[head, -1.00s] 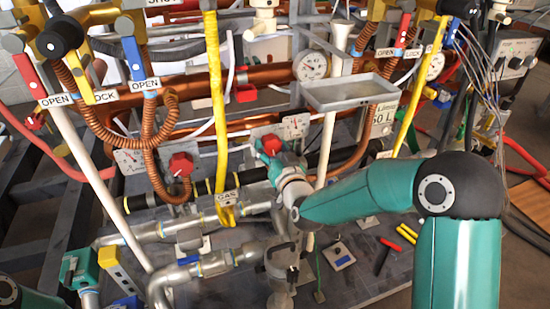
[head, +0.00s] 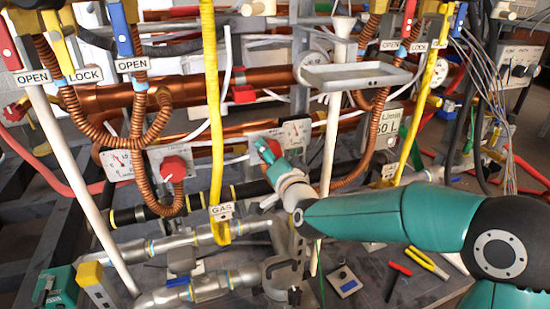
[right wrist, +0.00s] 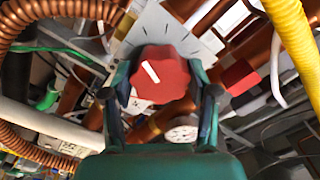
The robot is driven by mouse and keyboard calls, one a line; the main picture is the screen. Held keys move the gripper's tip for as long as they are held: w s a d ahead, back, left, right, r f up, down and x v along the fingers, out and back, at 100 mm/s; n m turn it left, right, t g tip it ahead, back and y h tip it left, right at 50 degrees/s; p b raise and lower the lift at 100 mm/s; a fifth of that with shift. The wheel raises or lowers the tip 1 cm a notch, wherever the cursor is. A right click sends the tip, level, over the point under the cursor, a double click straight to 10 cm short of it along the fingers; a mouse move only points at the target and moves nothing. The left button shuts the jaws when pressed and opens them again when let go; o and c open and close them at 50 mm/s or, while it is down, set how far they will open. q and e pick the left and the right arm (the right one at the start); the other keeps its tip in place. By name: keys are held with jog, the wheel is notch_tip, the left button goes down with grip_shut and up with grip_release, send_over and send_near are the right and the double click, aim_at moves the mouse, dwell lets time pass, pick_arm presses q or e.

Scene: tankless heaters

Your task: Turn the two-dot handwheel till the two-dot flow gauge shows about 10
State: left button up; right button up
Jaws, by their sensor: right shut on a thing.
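A red lobed handwheel (head: 269,150) sits on a pale plate in the middle of the head view. My right gripper (head: 265,153) is shut on it. In the right wrist view the handwheel (right wrist: 160,74) shows a white pointer mark between the two fingers (right wrist: 160,98). A white flow gauge (head: 297,131) stands just right of this handwheel; its reading is too small to tell. A second red handwheel (head: 173,168) is to the left, with its own gauge (head: 117,164). I cannot make out dots on either pair. My left gripper is out of view.
A grey tray (head: 360,76) on a pale post stands right of the gripper. A yellow pipe (head: 216,110) rises left of it. Copper pipes and hoses crowd the wall behind. Pliers (head: 426,264) and other tools lie on the dark board at the lower right.

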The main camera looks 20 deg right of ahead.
jog(key=shift+d, duration=0.2)
jog(key=o, duration=1.1)
jog(key=shift+o, duration=0.3)
jog(key=shift+a, duration=0.1)
jog(key=s, duration=1.2)
jog(key=shift+d, duration=0.25)
jog(key=shift+f, duration=0.1)
